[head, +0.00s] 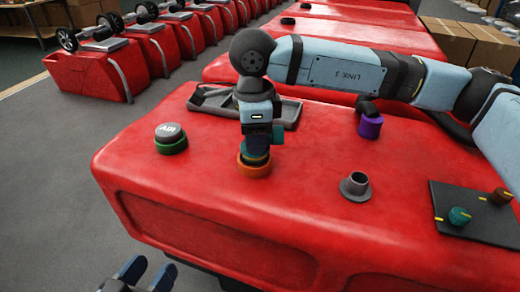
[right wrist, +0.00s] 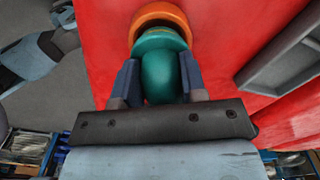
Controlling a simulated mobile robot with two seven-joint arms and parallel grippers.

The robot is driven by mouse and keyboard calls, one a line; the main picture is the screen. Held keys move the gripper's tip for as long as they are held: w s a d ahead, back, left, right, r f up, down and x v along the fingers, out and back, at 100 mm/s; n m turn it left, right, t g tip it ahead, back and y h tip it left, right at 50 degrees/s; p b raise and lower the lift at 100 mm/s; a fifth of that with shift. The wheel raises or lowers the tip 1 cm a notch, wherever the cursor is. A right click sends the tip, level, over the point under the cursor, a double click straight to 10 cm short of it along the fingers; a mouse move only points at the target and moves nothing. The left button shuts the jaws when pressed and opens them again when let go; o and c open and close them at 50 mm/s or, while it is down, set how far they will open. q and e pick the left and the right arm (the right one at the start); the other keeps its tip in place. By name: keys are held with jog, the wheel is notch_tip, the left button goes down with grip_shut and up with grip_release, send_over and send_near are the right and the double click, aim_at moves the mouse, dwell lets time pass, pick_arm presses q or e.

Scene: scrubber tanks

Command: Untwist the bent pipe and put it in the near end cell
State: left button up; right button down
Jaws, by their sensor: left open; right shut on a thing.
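A dark bent pipe (head: 366,106) stands on a purple collar (head: 370,125) on the red tank, right of my right arm's wrist. A grey tray (head: 291,111) lies behind my right gripper, which partly hides it and its cells. My right gripper (head: 257,150) points down and is shut on a teal round part (right wrist: 160,68). That part sits at an orange ring (right wrist: 157,14) on the tank top; the orange ring (head: 254,169) also shows in the head view. My left gripper (head: 144,274) is open and empty at the bottom left, off the tank's front edge.
An open grey flanged neck (head: 355,186) stands at the front right. A dark panel (head: 475,218) with two knobs is at the right. My right arm spans the back. More red tanks line up behind.

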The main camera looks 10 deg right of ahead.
jog(key=shift+r+p, duration=1.1)
jog(key=shift+r, duration=1.25)
